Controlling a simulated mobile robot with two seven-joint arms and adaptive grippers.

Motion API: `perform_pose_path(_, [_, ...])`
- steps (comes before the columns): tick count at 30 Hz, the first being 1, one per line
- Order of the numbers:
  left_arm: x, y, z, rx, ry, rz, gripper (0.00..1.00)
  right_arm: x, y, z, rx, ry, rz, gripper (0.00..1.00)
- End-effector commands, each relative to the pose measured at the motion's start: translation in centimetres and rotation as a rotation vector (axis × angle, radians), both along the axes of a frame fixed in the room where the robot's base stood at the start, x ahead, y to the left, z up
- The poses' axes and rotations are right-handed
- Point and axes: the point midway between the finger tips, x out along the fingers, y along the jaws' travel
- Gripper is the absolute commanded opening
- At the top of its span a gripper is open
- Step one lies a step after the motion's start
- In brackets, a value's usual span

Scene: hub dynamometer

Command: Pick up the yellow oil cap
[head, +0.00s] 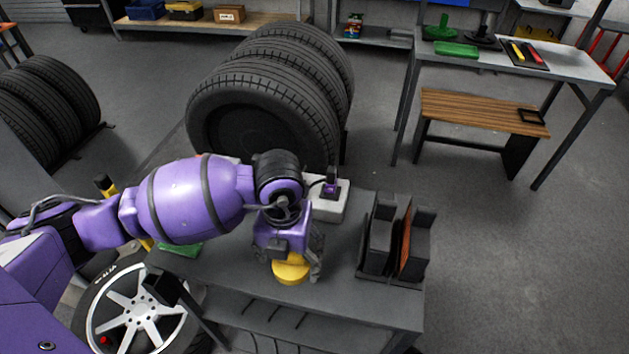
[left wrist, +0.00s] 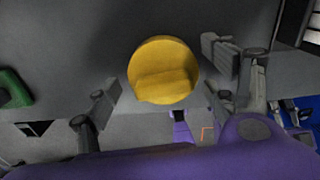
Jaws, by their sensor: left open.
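The yellow oil cap (head: 291,269) is a round yellow piece with a raised grip bar across its top. In the head view it is on the grey table (head: 352,303), directly below my left gripper (head: 292,262), which partly covers it. In the left wrist view the cap (left wrist: 163,70) lies between and beyond the two open fingers of my left gripper (left wrist: 163,95), with a gap on each side. My left gripper is open and holds nothing.
A dark upright holder (head: 393,240) stands on the table to the right of the gripper. A light block (head: 330,208) with a small dark fitting is behind it. A green item (head: 180,250) lies at the left. Large tyres (head: 262,110) stand behind the table.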

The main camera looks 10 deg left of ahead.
Motion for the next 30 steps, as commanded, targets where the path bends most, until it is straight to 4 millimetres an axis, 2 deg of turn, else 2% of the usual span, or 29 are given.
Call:
perform_pose_path(3, [0.0, 0.0, 0.0, 0.0, 0.001, 0.0, 0.75, -0.5, 0.0, -0.3, 0.0, 0.01, -0.002, 0.4])
perform_pose_path(13, [-0.1, 0.0, 0.0, 0.0, 0.001, 0.001, 0.32, -1.9, -0.3, -1.0, -0.004, 0.037, -0.003, 0.4])
perform_pose_path(23, [0.0, 0.0, 0.4, 0.001, 0.001, 0.001, 0.32, -1.0, -0.2, -0.5, -0.004, 0.02, 0.0, 0.4])
perform_pose_path(26, [0.0, 0.0, 1.2, 0.0, -0.001, 0.001, 0.21, -0.7, -0.2, -0.2, -0.004, 0.013, 0.001, 0.4])
perform_pose_path(30, [0.1, 0.0, 3.2, 0.0, -0.003, 0.0, 0.21, -0.4, -0.2, 0.1, -0.004, 0.006, 0.002, 0.4])
